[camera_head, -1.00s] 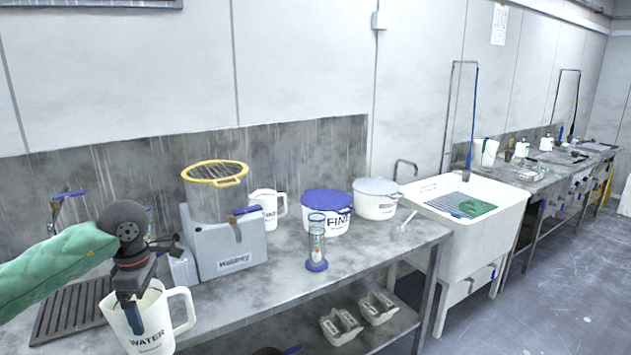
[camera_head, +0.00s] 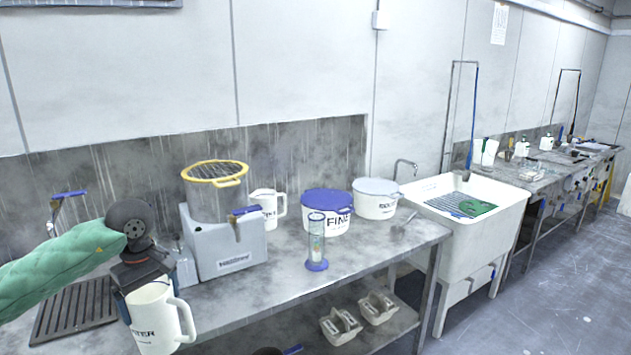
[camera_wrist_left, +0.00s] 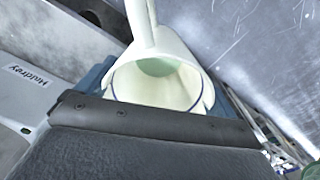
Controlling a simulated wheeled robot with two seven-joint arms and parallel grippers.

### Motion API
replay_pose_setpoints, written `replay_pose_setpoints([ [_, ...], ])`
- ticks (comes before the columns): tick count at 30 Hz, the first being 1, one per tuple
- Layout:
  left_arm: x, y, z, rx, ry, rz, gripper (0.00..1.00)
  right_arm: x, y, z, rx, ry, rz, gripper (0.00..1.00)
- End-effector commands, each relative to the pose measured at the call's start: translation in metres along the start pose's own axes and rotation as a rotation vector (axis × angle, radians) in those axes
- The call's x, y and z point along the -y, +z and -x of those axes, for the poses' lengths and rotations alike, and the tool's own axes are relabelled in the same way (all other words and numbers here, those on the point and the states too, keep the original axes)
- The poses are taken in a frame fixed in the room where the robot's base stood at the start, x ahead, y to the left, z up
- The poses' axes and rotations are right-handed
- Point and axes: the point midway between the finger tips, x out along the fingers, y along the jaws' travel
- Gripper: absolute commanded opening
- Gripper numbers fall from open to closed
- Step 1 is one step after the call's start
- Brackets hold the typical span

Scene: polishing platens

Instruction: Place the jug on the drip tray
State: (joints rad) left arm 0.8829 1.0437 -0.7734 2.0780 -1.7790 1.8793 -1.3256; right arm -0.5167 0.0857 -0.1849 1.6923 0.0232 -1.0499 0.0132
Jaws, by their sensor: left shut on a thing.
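The white jug (camera_head: 157,322), with dark lettering ending in "TER", is at the lower left of the head view, its handle to the right. My left gripper (camera_head: 134,290) is shut on it. In the left wrist view the jug (camera_wrist_left: 158,82) shows its open mouth between the blue fingers (camera_wrist_left: 160,100); the inside looks pale with a greenish bottom. The drip tray (camera_head: 76,308), a dark ribbed rectangle, lies on the bench left of and behind the jug. My right gripper is not in view.
A grey machine (camera_head: 228,245) with a yellow-rimmed vessel stands right of the tray. A second white jug (camera_head: 267,207), a blue-lidded tub (camera_head: 327,212) and a clear cylinder (camera_head: 316,243) stand farther right. A tap (camera_head: 62,205) is behind the tray.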

Motion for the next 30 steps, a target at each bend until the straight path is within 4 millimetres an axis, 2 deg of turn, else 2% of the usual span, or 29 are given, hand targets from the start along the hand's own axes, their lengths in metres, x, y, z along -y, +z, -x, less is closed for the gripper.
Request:
replay_pose_setpoints([
  [8, -0.017, 0.004, -0.024, 0.001, 0.001, -0.366, 0.43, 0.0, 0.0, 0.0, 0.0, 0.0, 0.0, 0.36],
  [16, -0.036, 0.023, -0.066, 0.003, -0.001, -0.679, 0.43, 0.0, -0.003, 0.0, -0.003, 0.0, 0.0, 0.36],
  [21, -0.049, 0.05, -0.107, 0.002, 0.0, -0.829, 0.43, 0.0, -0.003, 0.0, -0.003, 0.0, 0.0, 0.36],
  [30, -0.059, 0.112, -0.172, 0.003, 0.001, -0.917, 0.43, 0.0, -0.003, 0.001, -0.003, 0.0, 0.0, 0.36],
])
